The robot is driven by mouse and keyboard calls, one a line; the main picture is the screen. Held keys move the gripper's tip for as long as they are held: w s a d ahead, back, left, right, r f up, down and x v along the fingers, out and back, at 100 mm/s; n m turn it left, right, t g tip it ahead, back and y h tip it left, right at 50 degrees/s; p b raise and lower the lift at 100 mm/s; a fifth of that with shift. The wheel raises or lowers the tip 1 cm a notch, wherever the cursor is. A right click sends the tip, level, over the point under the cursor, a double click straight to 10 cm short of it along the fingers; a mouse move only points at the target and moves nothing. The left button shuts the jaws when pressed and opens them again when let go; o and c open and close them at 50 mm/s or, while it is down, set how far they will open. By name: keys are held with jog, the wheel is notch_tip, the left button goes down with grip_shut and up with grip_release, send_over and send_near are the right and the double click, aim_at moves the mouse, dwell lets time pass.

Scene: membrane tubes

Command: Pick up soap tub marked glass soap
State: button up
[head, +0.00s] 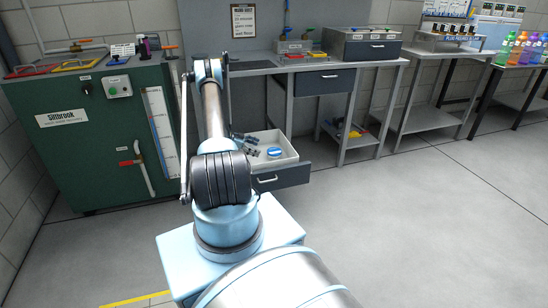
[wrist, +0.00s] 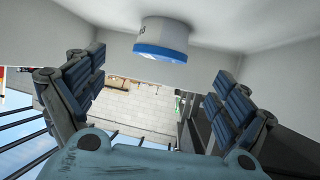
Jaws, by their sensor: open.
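A small white tub with a blue band (head: 275,152) sits in the open drawer (head: 290,166) under the bench. In the wrist view the tub (wrist: 165,36) is near the top centre, with dark marks at its left edge too small to read. My gripper (wrist: 156,92) is open, with one blue-padded finger at left and one at right. The tub lies beyond the fingertips, roughly between them, and nothing is held. In the head view my gripper (head: 248,141) is over the left part of the drawer, left of the tub.
The drawer walls rise close around the tub. A green cabinet (head: 90,150) stands left. Above the drawer is a bench with a clipboard (head: 243,20) on the wall behind. Another bench with coloured bottles (head: 520,48) is at far right. The floor (head: 400,220) at right is clear.

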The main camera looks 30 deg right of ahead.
aim_at(272, 153)
jog(key=x, duration=0.4)
jog(key=shift+d, duration=0.1)
jog(key=shift+f+x, duration=0.2)
jog(key=shift+x, duration=2.8)
jog(key=shift+w, duration=0.15)
jog(key=c, duration=1.3)
